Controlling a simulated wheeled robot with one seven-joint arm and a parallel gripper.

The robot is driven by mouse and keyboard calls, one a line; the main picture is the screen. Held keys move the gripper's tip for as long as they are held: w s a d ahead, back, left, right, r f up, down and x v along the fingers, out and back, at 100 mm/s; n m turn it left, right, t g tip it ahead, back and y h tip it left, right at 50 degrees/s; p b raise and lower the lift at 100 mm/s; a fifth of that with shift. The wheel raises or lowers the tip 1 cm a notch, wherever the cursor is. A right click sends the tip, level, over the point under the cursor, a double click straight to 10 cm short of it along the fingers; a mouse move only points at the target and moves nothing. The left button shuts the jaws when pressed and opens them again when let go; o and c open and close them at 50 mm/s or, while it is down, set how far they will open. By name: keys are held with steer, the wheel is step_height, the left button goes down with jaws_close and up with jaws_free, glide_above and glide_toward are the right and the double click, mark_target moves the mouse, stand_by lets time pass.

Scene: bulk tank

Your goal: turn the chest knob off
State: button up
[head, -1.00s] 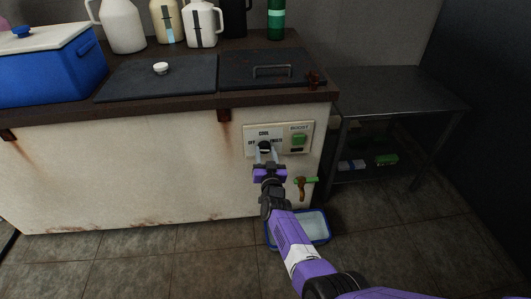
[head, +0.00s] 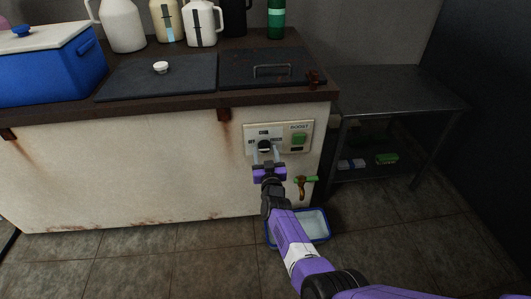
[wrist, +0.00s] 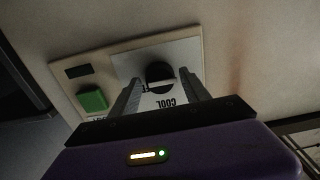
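The chest knob (head: 264,146) is round and black, on a pale panel (head: 308,125) with small labels, on the front of the white chest. In the wrist view the knob (wrist: 160,72) shows a pale bar across its face, and the word COOL reads upside down below it. I cannot tell which label the bar points at. My gripper (head: 265,155) is in front of the panel, its two fingers on either side of the knob. In the wrist view my gripper (wrist: 160,82) has its fingers apart, with small gaps beside the knob.
A green BOOST button (head: 299,138) is just right of the knob. Below are a brass tap with a green handle (head: 306,180) and a blue-rimmed tray (head: 325,232) on the floor. A metal table (head: 400,95) stands at right. Floor to the left is clear.

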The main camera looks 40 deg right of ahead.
steer(key=shift+o, duration=0.3)
steer(key=shift+s+a+r, duration=0.1)
steer(key=shift+s+a, duration=0.1)
steer(key=p+v, duration=0.4)
steer(key=v, duration=0.3)
steer(key=shift+p, duration=0.35)
steer(key=shift+s, duration=0.1)
